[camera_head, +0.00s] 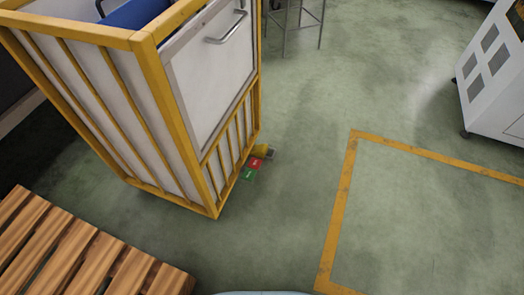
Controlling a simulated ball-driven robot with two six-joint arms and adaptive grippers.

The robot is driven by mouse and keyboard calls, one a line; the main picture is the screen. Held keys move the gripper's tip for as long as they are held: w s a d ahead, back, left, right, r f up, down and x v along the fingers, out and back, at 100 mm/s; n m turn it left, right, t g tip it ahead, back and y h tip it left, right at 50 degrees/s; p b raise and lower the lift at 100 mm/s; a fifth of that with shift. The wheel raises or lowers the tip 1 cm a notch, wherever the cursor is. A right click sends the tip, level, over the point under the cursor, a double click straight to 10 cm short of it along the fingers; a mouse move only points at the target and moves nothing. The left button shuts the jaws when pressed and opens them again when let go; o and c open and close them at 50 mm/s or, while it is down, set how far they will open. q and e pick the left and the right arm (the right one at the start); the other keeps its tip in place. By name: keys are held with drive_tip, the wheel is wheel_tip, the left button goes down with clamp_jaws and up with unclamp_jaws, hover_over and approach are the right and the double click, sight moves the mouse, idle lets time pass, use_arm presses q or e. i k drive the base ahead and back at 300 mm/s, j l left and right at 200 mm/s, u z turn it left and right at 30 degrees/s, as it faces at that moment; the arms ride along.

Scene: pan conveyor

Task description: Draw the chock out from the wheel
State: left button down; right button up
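A tall cart or cage (165,90) with a yellow frame and white panels stands at the left. At the foot of its right side, small parts show at floor level: a green labelled piece (249,174), a red labelled piece (256,163) and a yellow piece (261,151) with a dark grey end. I cannot tell whether any of these is the chock. No wheel of the cart is clearly visible; its underside is hidden by the frame. Neither of my grippers is in view.
A slatted wooden pallet (75,250) lies at the lower left, near the cart. Yellow floor tape (345,190) marks an area at the right. A white wheeled cabinet (490,85) stands at the upper right; metal legs (302,25) stand at the back. The middle floor is clear.

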sight(260, 150)
drive_tip(key=k, duration=1.25)
drive_tip(key=u, duration=3.55)
drive_tip(key=k+l, duration=0.35)
drive_tip(key=l, duration=0.5)
drive_tip(key=k+l, duration=0.35)
drive_tip(key=l, duration=0.45)
drive_tip(key=k+l, duration=0.35)
drive_tip(key=l, duration=0.5)
drive_tip(key=k+l, duration=0.35)
drive_tip(key=l, duration=0.45)
drive_tip(key=k+l, duration=0.35)
drive_tip(key=l, duration=0.5)
drive_tip(key=k+l, duration=0.35)
drive_tip(key=l, duration=0.45)
drive_tip(key=k+l, duration=0.35)
drive_tip(key=l, duration=0.5)
drive_tip(key=k+l, duration=0.35)
drive_tip(key=l, duration=0.45)
